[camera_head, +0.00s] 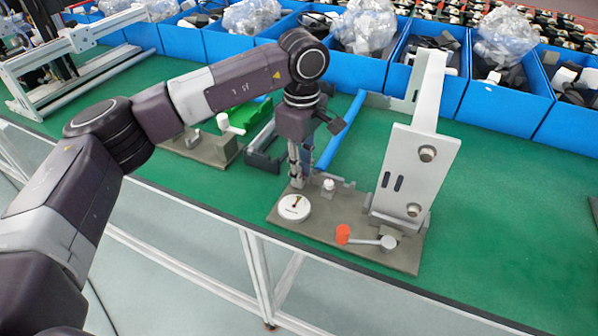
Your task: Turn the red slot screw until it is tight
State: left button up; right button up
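A grey fixture board (330,230) lies on the green table. Near its left end is a white round disc (285,213) with a small dark reddish mark across its middle; I cannot tell whether this mark is the red slot screw. An orange-red knob (342,233) sits on the end of a light lever near the board's front edge. My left gripper (297,184) points down, its tips just behind and above the disc. Its fingers look close together, but whether they are shut or hold anything is unclear. My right gripper is out of view.
A tall light-grey bracket (411,165) with two round bolts stands on the board's right part. Behind are blue bins (497,104) with parts and plastic bags. Another fixture (208,146) with a white knob lies to the left. The green table is clear at right (510,210).

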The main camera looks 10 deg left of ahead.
pick_arm(q)
jog(key=n, duration=0.4)
jog(key=w+n, duration=0.1)
jog(key=n, duration=0.6)
jog(key=shift+w+a+n, duration=0.2)
jog(key=shift+a+n, duration=0.1)
jog(key=shift+a, duration=0.05)
jog(key=shift+d+n, duration=0.15)
jog(key=shift+n, duration=0.85)
jog(key=shift+s+d, duration=0.1)
jog(key=shift+s, duration=0.05)
jog(key=shift+c, duration=0.3)
grip_shut()
jog(key=shift+f, duration=0.1)
